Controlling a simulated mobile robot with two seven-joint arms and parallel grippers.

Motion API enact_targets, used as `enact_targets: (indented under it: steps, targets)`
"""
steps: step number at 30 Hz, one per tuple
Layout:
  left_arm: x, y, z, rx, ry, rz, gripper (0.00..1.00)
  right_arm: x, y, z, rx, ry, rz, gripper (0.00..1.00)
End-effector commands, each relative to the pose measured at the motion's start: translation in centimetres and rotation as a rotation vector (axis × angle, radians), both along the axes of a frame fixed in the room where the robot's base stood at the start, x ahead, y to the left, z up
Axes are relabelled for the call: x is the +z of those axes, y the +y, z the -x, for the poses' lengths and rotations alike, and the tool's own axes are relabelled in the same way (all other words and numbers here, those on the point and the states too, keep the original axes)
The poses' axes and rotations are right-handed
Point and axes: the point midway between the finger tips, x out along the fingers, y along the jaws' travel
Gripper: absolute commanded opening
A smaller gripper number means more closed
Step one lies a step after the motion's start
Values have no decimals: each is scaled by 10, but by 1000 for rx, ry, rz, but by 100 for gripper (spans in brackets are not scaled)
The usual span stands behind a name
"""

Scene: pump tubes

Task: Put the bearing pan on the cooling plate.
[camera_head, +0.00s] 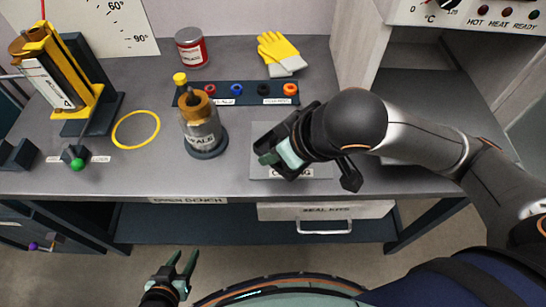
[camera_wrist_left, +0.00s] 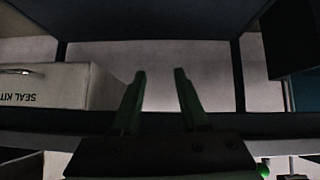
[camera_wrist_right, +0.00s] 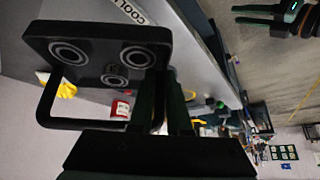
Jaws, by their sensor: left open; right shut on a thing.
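The bearing pan (camera_wrist_right: 115,50) is a dark tray with three round bearings and a loop handle (camera_wrist_right: 48,105), clear in the right wrist view. My right gripper (camera_head: 279,156) is shut on the pan and is over the cooling plate. The cooling plate (camera_head: 258,172) is a flat grey square at the bench's front edge, with a partly covered label. My gripper and arm hide much of the plate and pan in the head view. I cannot tell whether the pan touches the plate. My left gripper (camera_head: 180,264) is open and empty, low in front of the bench.
A jar (camera_head: 202,130) on a dark round base stands left of the plate. Behind are a rack of coloured rings (camera_head: 237,92), yellow gloves (camera_head: 280,52) and a red can (camera_head: 191,47). A yellow ring (camera_head: 136,130) lies left. A cabinet wall (camera_head: 352,60) rises right. A drawer (camera_head: 325,211) is below.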

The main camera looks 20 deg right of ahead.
Motion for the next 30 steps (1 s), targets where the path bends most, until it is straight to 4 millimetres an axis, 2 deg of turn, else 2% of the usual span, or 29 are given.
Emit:
enact_targets:
  steps: [1,7,11,19,30]
  targets:
    - [-8,-3,-1,-8,-2,4,44,-5,-1,-4,0,-8,-3,0]
    - [-20,-9,-2,-23,3,8,44,-7,-3,-12,1,-7,-4,0]
    - [-18,-10,-3,-27,-1,8,44,-14,-10,-31,-3,-1,-2,0]
    - [-29,-6,-6,-22,-15,3,44,-53,-19,-62,-1,-2,-2,0]
    - [-38,-4,-2,-21,-7,-1,44,-76,-24,-81,0,-3,-1,0]
